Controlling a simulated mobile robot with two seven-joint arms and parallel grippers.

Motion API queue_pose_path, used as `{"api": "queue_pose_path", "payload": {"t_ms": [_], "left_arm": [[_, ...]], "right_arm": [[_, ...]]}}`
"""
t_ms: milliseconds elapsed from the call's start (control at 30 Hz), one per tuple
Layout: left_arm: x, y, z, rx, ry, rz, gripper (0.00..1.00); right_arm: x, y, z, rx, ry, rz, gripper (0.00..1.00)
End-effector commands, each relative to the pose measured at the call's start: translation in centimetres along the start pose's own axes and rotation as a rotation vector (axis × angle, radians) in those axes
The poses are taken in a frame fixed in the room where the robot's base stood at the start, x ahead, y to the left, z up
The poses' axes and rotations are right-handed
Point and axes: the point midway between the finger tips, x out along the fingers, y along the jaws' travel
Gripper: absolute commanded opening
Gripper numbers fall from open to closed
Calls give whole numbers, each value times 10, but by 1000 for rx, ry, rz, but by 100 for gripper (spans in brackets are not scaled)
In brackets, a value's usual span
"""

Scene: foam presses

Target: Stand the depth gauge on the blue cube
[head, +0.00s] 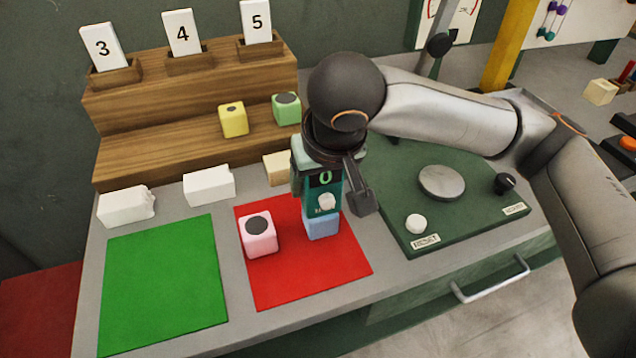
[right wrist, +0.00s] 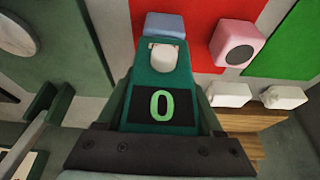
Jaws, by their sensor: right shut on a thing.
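The depth gauge (head: 324,194) is a teal block with a green 0 on a dark display and a white knob. It also shows in the right wrist view (right wrist: 160,125). My right gripper (head: 332,182) is shut on it and holds it roughly upright. The blue cube (head: 322,226) sits on the red mat (head: 295,280), right under the gauge in the head view. In the right wrist view the blue cube (right wrist: 172,27) shows just beyond the gauge. I cannot tell whether they touch. My left gripper is out of view.
A pink cube (head: 258,236) stands on the red mat, left of the blue one. A green panel (head: 455,215) with a round plate and knobs lies to the right. A green mat (head: 165,285), white blocks (head: 209,185) and a wooden stepped stand (head: 200,95) are left.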

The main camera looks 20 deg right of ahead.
Motion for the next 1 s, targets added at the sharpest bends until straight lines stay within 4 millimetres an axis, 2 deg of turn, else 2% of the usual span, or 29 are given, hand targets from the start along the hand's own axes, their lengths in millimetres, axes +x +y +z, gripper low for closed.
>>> {"api": "queue_pose_path", "payload": {"t_ms": [367,400,667,1000], "left_arm": [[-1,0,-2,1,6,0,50],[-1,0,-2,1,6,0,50],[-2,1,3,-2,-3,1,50],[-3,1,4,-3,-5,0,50]], "right_arm": [[4,0,2,1,2,-1,3],[5,0,2,1,1,-1,71],[4,0,2,1,1,0,98],[-2,0,0,0,3,-1,98]]}}
